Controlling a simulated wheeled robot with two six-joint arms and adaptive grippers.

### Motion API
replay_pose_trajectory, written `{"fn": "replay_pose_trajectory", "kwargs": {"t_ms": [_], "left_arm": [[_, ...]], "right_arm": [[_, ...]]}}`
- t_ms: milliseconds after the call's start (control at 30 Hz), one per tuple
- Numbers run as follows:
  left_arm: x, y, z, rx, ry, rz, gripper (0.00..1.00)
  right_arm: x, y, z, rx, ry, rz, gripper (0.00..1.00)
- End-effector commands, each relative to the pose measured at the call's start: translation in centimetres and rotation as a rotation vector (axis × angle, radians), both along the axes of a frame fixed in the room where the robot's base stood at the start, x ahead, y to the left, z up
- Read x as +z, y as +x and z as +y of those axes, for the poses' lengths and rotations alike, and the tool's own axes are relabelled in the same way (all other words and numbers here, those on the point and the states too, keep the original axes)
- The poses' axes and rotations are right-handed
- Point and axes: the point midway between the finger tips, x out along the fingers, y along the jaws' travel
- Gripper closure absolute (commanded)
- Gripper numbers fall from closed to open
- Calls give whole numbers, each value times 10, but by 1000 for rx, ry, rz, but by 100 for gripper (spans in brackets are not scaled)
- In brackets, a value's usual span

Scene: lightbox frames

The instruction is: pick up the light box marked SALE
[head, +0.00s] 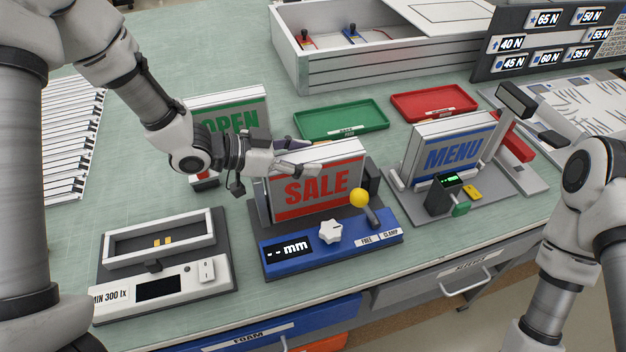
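The light box marked SALE (318,188) has a white body and a pale face with red lettering and red bands. It stands upright in a dark fixture with a blue front panel (275,262). My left gripper (303,160) reaches in from the left at the box's upper left. Pale finger parts lie over the top edge, and a darker finger part shows just behind it. Whether the fingers touch or clamp the box cannot be told. My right arm shows at the right edge, with its gripper out of view.
The OPEN box (232,112) stands behind my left wrist. The MENU box (452,148) stands in a fixture to the right. A yellow-knobbed lever (359,198) rises before the SALE box. Green (342,132) and red (410,106) trays lie behind. A light-meter frame (160,285) sits front left.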

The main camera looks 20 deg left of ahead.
Motion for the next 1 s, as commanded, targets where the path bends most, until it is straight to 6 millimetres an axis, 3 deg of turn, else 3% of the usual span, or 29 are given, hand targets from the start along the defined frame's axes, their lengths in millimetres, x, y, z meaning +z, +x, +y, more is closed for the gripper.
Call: {"fn": "replay_pose_trajectory", "kwargs": {"t_ms": [33, 100, 133, 567, 767, 1000], "left_arm": [[0, 0, 0, 0, 0, 0, 72], [0, 0, 0, 0, 0, 0, 97], [0, 0, 0, 0, 1, 1, 100], [10, 0, 0, -1, 1, -3, 100], [44, 0, 0, -1, 0, -7, 100], [107, 0, 0, -1, 0, -10, 100]], "right_arm": [[0, 0, 0, 0, 0, 0, 27], [0, 0, 0, 0, 0, 0, 27], [0, 0, 0, 0, 0, 0, 27], [0, 0, 0, 0, 0, 0, 27], [1, 0, 0, 0, 0, 0, 27], [8, 0, 0, 0, 0, 0, 27]]}}
